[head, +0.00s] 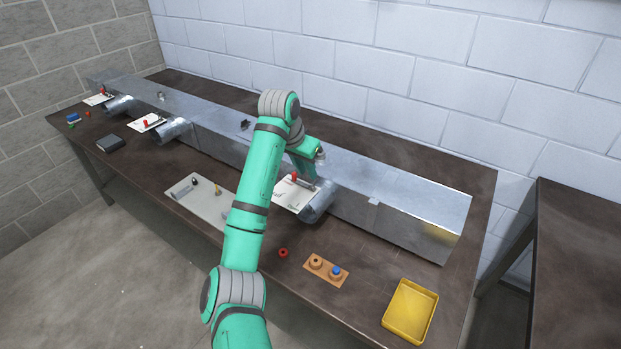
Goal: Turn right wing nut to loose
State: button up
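A long grey metal duct (400,205) runs along the back of the dark workbench. Three short round metal stubs stick out of its front: a right one (318,207), a middle one (172,130) and a left one (118,104). My green arm reaches over the bench, and my gripper (306,183) is low over this sheet and the right stub. Its fingers are too small and covered to tell whether they are open. I cannot make out the right wing nut; it may be hidden by my gripper.
A yellow tray (409,311) stands at the front right. An orange-brown block with round pieces (326,269) and a red ring (283,252) lie in front of the right stub. A grey tray (190,199) holds small parts. A dark box (110,143) lies at the left.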

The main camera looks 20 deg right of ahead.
aim_at(311, 185)
jog(key=x, duration=0.5)
jog(key=shift+a+f, duration=0.1)
jog(key=shift+d+f, duration=0.4)
jog(key=shift+d, duration=0.05)
jog(key=shift+s, duration=0.1)
jog(key=shift+a, duration=0.1)
grip_shut()
